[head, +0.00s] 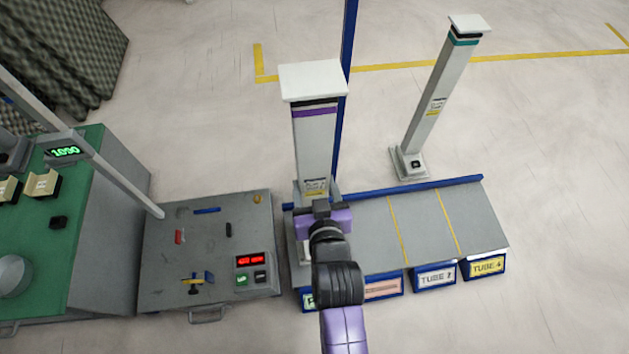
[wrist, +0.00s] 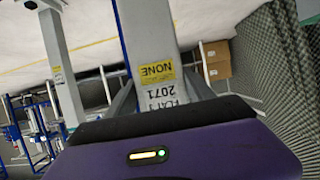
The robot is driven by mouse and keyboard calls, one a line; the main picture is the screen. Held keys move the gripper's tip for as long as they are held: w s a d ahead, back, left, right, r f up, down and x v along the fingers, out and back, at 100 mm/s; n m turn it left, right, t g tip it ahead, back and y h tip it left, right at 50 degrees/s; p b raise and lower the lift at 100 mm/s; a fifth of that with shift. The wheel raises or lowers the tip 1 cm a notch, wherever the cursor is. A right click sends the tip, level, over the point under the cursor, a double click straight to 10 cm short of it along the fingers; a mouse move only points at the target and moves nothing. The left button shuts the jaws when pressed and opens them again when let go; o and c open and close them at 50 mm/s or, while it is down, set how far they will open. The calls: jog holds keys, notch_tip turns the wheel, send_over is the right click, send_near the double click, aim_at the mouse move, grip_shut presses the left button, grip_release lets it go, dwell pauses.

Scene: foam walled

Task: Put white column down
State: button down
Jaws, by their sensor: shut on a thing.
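A tall white column (head: 315,140) with a square white cap and a purple band stands upright in front of my gripper in the head view. My gripper (head: 321,207) is shut on its lower part. In the wrist view the two fingers lie on either side of the column (wrist: 150,35), by a yellow label reading NONE. The column's foot is mostly hidden behind my gripper and arm, at the left part of a grey rack (head: 375,225) with a blue edge. I cannot tell whether the foot touches the rack.
A second column (head: 432,105) with a teal band stands behind the rack. Yellow lines divide the rack's top, and its right side is clear. A grey box (head: 210,245) with a red display stands left of it, beside a green bench (head: 85,205). A blue post (head: 347,60) rises behind.

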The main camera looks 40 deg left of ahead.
jog(key=shift+w+a+f+b, duration=0.1)
jog(key=shift+f+b, duration=0.9)
jog(key=shift+f, duration=1.05)
jog(key=shift+c, duration=1.8)
grip_release()
jog(key=shift+f, duration=0.25)
jog(key=shift+r, duration=0.15)
jog(key=p, duration=0.4)
send_near(315, 197)
jog(key=shift+v, duration=0.8)
